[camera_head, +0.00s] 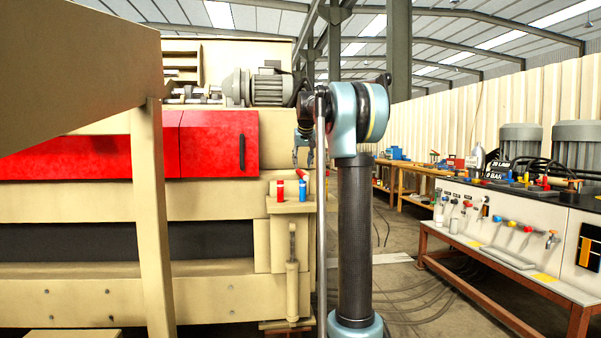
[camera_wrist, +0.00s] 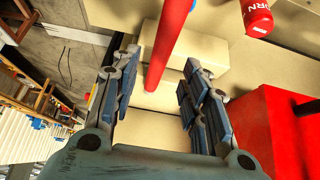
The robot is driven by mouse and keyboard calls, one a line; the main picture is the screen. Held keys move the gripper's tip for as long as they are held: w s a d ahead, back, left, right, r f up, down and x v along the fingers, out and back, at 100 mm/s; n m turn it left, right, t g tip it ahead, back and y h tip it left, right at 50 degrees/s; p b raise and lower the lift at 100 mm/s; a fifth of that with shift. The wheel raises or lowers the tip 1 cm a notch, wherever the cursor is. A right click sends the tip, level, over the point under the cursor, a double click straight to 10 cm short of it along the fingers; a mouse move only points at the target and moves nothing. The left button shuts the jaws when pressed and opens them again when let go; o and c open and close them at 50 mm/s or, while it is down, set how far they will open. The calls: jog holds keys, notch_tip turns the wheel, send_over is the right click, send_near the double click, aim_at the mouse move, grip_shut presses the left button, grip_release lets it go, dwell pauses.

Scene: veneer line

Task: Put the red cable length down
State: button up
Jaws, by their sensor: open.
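The red cable length (camera_wrist: 171,42) shows in the wrist view as a straight red rod. It runs from the top edge down to an end between my fingers. My gripper (camera_wrist: 158,72) is open, with a gap on both sides of the rod's end. In the head view my gripper (camera_head: 303,164) points down above a small cream ledge (camera_head: 290,207). A small red piece of the cable length (camera_head: 299,173) shows just below the fingertips, mostly hidden. I cannot tell whether the rod touches the ledge.
A red canister (camera_head: 280,191) and a blue canister (camera_head: 302,189) stand on the ledge, close by. The red canister also shows in the wrist view (camera_wrist: 257,18). A red cabinet door (camera_head: 218,145) is left of my gripper. A workbench (camera_head: 520,250) with tools stands right; the floor between is open.

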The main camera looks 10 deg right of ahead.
jog(key=v, duration=0.8)
jog(key=s+f+g, duration=0.1)
jog(key=s+f, duration=0.8)
jog(key=s, duration=0.3)
jog(key=s+f+g, duration=0.1)
jog(key=s+f, duration=0.9)
jog(key=s, duration=0.3)
jog(key=shift+o, duration=0.5)
jog(key=s+f+g, duration=0.2)
jog(key=s+f, duration=2.3)
jog(key=f, duration=0.3)
jog(key=shift+s+a+f, duration=0.15)
jog(key=shift+a+f, duration=0.05)
jog(key=shift+f, duration=0.2)
jog(key=shift+c, duration=1.4)
